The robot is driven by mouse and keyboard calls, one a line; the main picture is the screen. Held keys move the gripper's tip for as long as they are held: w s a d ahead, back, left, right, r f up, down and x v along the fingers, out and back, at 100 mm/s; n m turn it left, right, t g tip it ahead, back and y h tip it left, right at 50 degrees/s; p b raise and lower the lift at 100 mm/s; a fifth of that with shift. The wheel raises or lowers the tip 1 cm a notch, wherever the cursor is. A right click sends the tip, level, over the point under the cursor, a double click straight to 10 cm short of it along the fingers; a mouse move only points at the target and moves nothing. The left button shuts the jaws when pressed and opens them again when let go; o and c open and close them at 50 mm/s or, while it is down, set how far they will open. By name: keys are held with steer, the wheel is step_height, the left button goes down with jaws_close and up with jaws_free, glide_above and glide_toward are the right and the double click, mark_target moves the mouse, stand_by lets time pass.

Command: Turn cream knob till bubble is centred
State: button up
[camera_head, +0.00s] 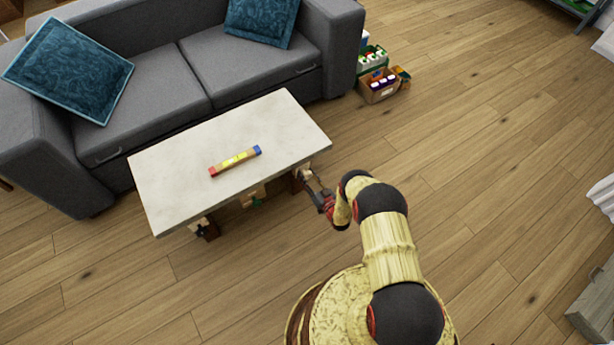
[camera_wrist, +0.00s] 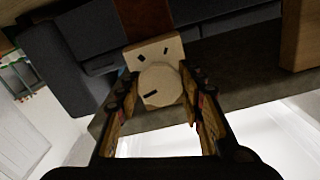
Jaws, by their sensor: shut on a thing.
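The cream knob (camera_wrist: 159,84) is a faceted disc with a dark mark, on a cream block (camera_wrist: 152,50) with two dark marks. In the wrist view it sits between the fingers of my gripper (camera_wrist: 160,100), which is shut on it. In the head view my gripper (camera_head: 308,181) is at the table's right front corner, and the knob is mostly hidden there. The spirit level (camera_head: 235,161), with red and blue ends and a yellow-green middle, lies on the pale table top (camera_head: 180,185). Its bubble is too small to place.
Under the table's front edge are a green-marked fitting (camera_head: 256,201) and a left leg with a dark-marked cream block (camera_head: 203,227). A grey sofa (camera_head: 165,85) stands close behind the table. A box of bottles (camera_head: 380,86) is on the floor at the sofa's right.

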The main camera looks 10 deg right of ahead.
steer(key=n, duration=0.2)
steer(key=shift+n, duration=2.6)
steer(key=o, duration=1.2)
steer(key=shift+c, duration=0.2)
steer(key=v, duration=1.2)
